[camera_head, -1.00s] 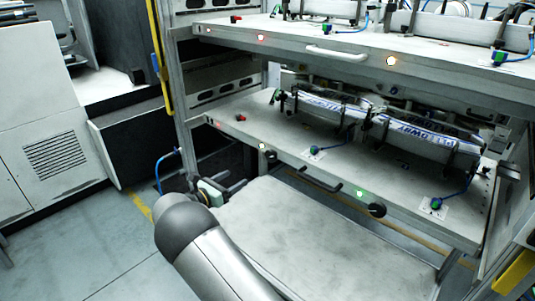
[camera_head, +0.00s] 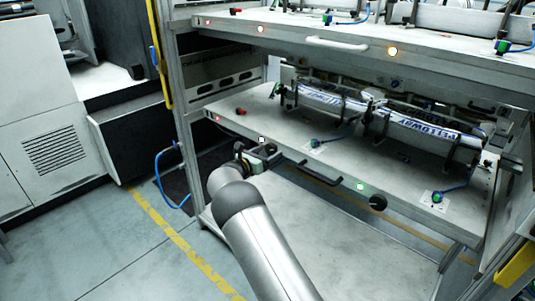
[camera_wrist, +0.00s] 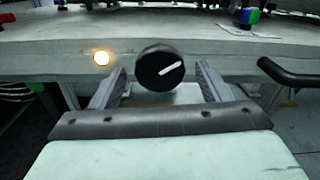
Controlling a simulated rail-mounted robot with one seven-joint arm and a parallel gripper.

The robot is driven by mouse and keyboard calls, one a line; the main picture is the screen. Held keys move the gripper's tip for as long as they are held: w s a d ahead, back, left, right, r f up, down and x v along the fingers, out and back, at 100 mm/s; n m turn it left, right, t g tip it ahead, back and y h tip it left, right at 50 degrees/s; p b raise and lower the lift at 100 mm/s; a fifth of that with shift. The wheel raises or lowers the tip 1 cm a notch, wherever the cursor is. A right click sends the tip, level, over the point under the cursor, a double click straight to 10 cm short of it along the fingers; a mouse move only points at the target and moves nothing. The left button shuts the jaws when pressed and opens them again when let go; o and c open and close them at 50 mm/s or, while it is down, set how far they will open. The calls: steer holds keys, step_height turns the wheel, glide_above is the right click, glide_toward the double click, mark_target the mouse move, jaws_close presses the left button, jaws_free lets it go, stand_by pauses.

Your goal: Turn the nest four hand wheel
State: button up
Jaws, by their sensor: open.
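The black round hand wheel (camera_wrist: 160,68) with a white pointer line is on the shelf's front edge, in the wrist view. The line tilts up to the right. My open gripper (camera_wrist: 161,74) has one finger on each side of the wheel. Gaps show between wheel and fingers, and I cannot tell how deep it sits between them. In the head view my gripper (camera_head: 266,158) is at the lower shelf's front, and it hides most of this wheel. A second black hand wheel (camera_head: 377,202) is further right, clear of me. No nest number is readable.
A lit lamp (camera_wrist: 101,58) is left of the wheel. A dark bar handle (camera_wrist: 290,72) is close on the right; it also shows in the head view (camera_head: 320,172). A green lamp (camera_head: 360,187) is beside the second wheel. Label magazines (camera_head: 330,100) lie on the lower shelf (camera_head: 290,140).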

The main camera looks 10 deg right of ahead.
steer(key=shift+w+d, duration=0.15)
steer(key=c, duration=1)
steer(key=shift+o, duration=0.2)
steer(key=shift+m+b, duration=0.4)
steer(key=shift+b, duration=0.15)
steer(key=m+b, duration=0.3)
steer(key=shift+f, duration=0.2)
steer(key=m+b, duration=0.9)
steer(key=b, duration=0.1)
steer(key=shift+w+m, duration=0.1)
steer(key=shift+m, duration=0.3)
steer(key=m+b, duration=0.2)
steer(key=b, duration=0.1)
steer(key=m+b, duration=0.1)
steer(key=m, duration=0.1)
steer(key=shift+r+b, duration=0.25)
steer(key=shift+b, duration=0.15)
